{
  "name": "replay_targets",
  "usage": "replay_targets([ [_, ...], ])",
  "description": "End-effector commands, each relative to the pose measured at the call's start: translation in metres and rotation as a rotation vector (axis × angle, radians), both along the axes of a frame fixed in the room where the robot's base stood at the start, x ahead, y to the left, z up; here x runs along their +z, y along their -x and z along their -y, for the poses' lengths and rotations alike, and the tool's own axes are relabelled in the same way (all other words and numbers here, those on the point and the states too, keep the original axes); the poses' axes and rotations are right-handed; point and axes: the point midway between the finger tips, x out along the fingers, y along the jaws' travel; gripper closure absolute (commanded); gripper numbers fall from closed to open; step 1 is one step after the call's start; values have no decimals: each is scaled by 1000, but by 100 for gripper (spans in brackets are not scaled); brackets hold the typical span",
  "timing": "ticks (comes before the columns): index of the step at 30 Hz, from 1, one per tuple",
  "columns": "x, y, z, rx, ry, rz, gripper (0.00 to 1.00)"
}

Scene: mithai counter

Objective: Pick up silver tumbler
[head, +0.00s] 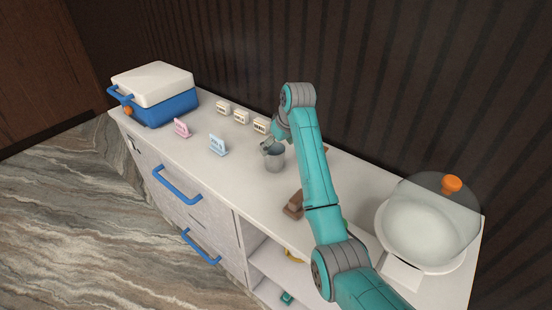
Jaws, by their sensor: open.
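The silver tumbler (275,162) stands upright on the white counter, near its middle. My gripper (268,148) is at the tumbler's rim, at the end of my teal arm that reaches in from the lower right. The fingers are small and dark here, and the gripper is open. I cannot tell whether a finger is inside the tumbler or touching its rim. The tumbler's wall below the rim shows clearly. Part of its top is covered by the gripper.
A blue cooler with a white lid (154,92) stands at the left end. Small white label blocks (241,117), a pink sign (182,127) and a blue sign (218,145) stand nearby. A brown object (293,204) lies beside my arm. A clear-domed dish (425,225) fills the right end.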

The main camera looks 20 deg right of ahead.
Motion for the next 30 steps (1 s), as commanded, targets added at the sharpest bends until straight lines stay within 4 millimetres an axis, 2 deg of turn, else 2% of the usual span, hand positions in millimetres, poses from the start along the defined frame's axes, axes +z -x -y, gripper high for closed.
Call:
replay_targets([
  [3, -12, -4, -2, 0, 0, -1, 6],
  [8, -20, -7, -3, 0, 0, -2, 6],
  [18, -60, -19, -9, 0, -1, -1, 6],
  [28, -65, -21, -10, 0, 0, 0, 6],
  [30, -65, -21, -10, 0, 0, 0, 23],
])
